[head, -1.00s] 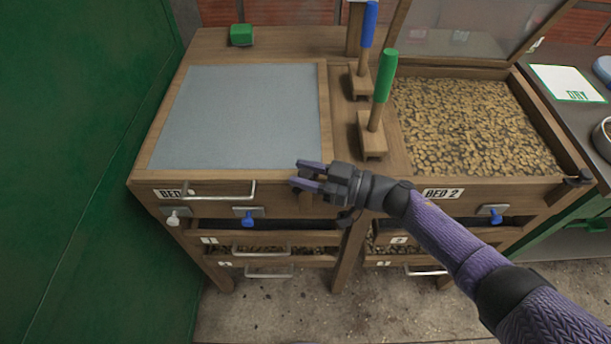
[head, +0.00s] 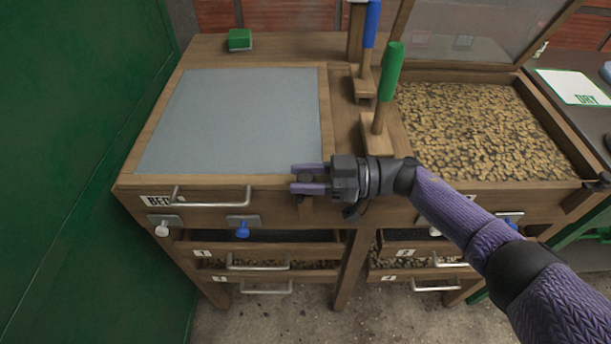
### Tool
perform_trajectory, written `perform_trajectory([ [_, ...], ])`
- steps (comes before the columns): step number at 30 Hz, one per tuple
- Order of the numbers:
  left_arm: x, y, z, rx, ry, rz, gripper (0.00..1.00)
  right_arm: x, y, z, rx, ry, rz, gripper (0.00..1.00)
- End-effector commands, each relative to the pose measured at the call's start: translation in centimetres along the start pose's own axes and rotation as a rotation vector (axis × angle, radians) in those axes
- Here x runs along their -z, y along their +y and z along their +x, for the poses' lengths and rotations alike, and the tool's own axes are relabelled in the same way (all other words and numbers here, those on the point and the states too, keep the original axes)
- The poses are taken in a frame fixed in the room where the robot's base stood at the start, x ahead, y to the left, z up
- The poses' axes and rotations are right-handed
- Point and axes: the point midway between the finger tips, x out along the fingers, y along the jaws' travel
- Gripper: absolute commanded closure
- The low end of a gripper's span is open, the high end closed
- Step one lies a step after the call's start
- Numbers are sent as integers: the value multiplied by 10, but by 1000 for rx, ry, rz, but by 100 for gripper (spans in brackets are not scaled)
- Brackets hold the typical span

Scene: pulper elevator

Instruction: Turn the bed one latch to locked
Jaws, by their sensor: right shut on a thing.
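Bed one (head: 240,184) is on the left, a wooden frame with its grey screened lid (head: 240,120) lying closed. Its label on the front is partly covered by a handle. My right gripper (head: 309,180) is at the front right corner of bed one, fingers pointing left. It is shut on the small dark latch (head: 307,178), which shows between the two purple fingers. The fingers hide most of the latch, so I cannot tell its exact angle. My left gripper is not in view.
Bed two (head: 570,150), full of brown beans, stands open on the right with its lid raised. A green-handled lever (head: 389,72) and a blue-handled lever (head: 372,24) stand between the beds. A green block (head: 240,39) sits behind bed one. A green wall (head: 70,150) closes the left side.

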Motion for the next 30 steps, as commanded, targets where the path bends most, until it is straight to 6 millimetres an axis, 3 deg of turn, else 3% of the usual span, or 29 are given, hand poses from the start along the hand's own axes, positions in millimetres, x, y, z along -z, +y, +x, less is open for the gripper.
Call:
perform_trajectory([
  [4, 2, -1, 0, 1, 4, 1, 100, -1, 0, 0, 0, -2, 1, 100],
  [5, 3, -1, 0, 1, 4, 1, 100, -1, 0, 0, 0, -2, 1, 58],
  [9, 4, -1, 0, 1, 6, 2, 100, -1, 0, 0, 0, -1, 0, 28],
  [19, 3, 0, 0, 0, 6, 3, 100, -1, 0, -6, -1, -1, 0, 28],
  [30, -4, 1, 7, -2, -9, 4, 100, -3, 0, -89, -3, -2, 2, 28],
])
